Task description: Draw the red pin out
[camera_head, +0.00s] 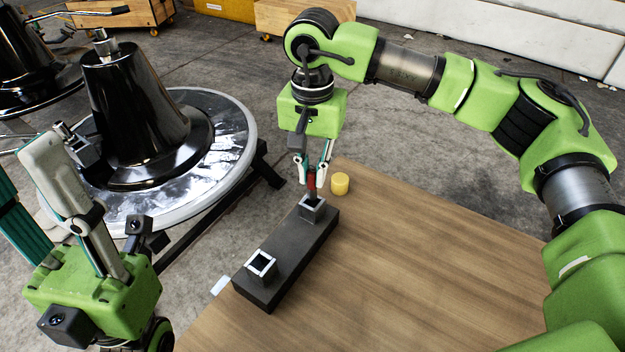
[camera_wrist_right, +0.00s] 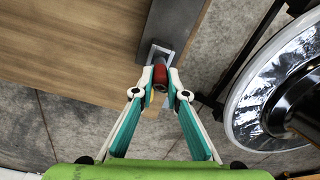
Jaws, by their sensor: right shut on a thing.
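The red pin (camera_head: 311,181) stands upright at the far square socket (camera_head: 312,208) of the dark block (camera_head: 292,248). My right gripper (camera_head: 313,176) is shut on the pin from above. The pin's lower end meets the socket's opening; how deep it sits is hidden. In the right wrist view the red pin (camera_wrist_right: 159,75) shows between the white fingertips, with the socket's grey rim (camera_wrist_right: 158,50) just beyond. The near square socket (camera_head: 261,264) looks empty and dark inside. My left gripper (camera_head: 38,155) is at the left, fingers apart, away from the block.
A yellow cylinder (camera_head: 340,184) stands on the wooden table (camera_head: 430,270), right of the far socket. A small white piece (camera_head: 220,285) lies at the table's left edge. A black barber chair base (camera_head: 135,110) on a round plate stands left. The table's right side is clear.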

